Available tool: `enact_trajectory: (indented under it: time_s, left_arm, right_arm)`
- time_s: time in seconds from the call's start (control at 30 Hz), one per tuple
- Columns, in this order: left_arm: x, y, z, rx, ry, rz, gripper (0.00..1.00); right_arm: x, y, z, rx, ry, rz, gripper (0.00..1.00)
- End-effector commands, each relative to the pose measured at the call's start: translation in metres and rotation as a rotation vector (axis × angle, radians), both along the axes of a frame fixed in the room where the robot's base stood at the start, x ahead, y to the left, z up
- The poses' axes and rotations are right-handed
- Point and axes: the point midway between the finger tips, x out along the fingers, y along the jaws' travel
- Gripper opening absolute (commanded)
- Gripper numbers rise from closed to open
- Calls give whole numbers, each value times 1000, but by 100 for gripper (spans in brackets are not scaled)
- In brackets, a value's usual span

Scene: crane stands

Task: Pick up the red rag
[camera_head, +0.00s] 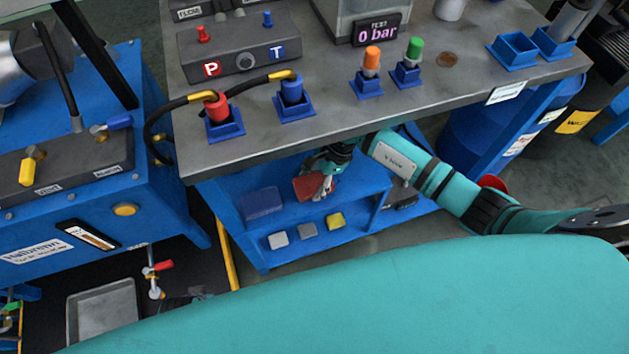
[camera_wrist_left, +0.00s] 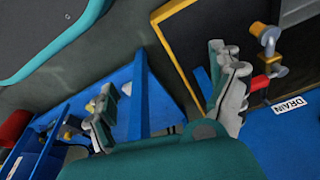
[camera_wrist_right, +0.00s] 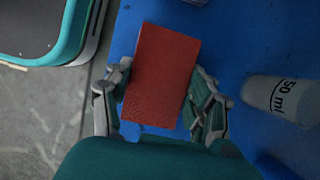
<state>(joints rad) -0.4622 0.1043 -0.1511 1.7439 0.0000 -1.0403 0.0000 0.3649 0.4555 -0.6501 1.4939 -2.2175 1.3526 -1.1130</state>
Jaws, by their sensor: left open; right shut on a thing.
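The red rag (camera_head: 307,188) is a flat rectangular piece at the blue shelf under the bench; it also fills the middle of the right wrist view (camera_wrist_right: 163,65). My right gripper (camera_head: 322,182) reaches in under the bench top. In the right wrist view its fingers (camera_wrist_right: 160,103) close on both long sides of the rag. I cannot tell whether the rag touches the shelf. My left gripper (camera_wrist_left: 168,105) is open and empty in the left wrist view, beside the blue frame and away from the rag.
The shelf (camera_head: 350,190) also bears a dark blue rag (camera_head: 262,203), a yellow block (camera_head: 335,221) and two grey blocks. The bench top (camera_head: 330,110) overhangs it. A bottle marked ml (camera_wrist_right: 283,100) lies right of the rag. A red-handled drain valve (camera_wrist_left: 262,82) is near my left gripper.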

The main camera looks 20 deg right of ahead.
Motion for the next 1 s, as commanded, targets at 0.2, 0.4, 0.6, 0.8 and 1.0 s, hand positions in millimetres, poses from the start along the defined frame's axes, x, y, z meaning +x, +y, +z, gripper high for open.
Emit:
enact_trajectory:
  time_s: [0.2, 0.4, 0.6, 0.8, 1.0]
  left_arm:
    - [-13, 1, -21, 2, 23, -3, 93]
    - [-20, 2, -35, 3, 30, -4, 93]
    - [-27, 3, -47, 3, 37, -6, 93]
    - [-33, 4, -56, 3, 41, -7, 93]
    - [-38, 4, -61, 4, 46, -8, 93]
  right_arm:
    - [-7, -1, -1, -8, 20, 2, 19]
    - [-30, -3, 15, -10, 17, 6, 19]
    - [-76, -4, 16, -6, 13, 5, 19]
    - [-124, -5, 17, -4, 11, 6, 19]
    - [-161, -6, 18, -2, 9, 4, 19]
